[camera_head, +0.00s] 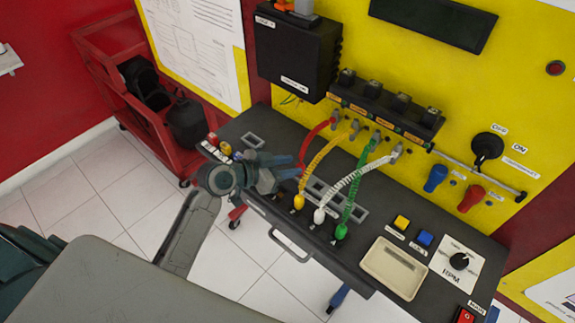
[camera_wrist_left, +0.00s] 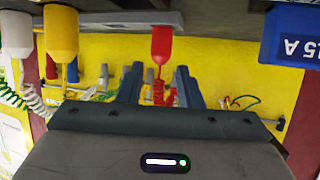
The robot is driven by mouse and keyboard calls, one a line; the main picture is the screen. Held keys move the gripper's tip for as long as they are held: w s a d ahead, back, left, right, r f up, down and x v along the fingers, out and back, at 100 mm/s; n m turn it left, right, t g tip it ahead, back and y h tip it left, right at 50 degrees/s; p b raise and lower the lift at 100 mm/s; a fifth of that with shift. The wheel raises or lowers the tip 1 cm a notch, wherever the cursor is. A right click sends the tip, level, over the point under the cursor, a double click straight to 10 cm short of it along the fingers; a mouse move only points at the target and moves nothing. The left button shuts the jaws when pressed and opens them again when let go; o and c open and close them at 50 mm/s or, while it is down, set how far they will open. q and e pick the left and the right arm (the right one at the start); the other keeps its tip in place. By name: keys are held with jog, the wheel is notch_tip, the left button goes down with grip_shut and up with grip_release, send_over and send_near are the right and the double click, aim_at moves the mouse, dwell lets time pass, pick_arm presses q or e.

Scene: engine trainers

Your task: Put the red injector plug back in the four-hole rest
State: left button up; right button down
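The red injector plug (camera_wrist_left: 161,42) shows in the upside-down left wrist view, between the lines of my left gripper's fingers, with gaps on both sides. Its red coiled cable (camera_head: 313,136) runs to the injector rail; the plug is hidden by the gripper in the head view. My left gripper (camera_head: 299,166) is open, near the left end of a grey slotted plate (camera_head: 355,209). The yellow (camera_head: 299,202), white (camera_head: 319,215) and green (camera_head: 341,231) plugs stand in a row at the console front. The rest's holes cannot be made out. My right gripper is not in view.
The injector rail (camera_head: 375,112) is on the yellow panel behind. The yellow, white and green cables arch close to my left gripper's right. A beige tray (camera_head: 394,268) and buttons sit farther right on the dark console (camera_head: 364,236).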

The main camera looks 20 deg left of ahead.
pick_arm(q)
notch_tip(320, 180, up, 5)
jog(key=p, duration=0.3)
jog(key=shift+o, duration=0.2)
jog(key=o, duration=0.5)
jog(key=shift+o, duration=0.2)
jog(key=b+v, duration=0.2)
jog(key=v, duration=0.8)
jog(key=shift+s+a+b, duration=0.25)
jog(key=shift+s+b, duration=0.05)
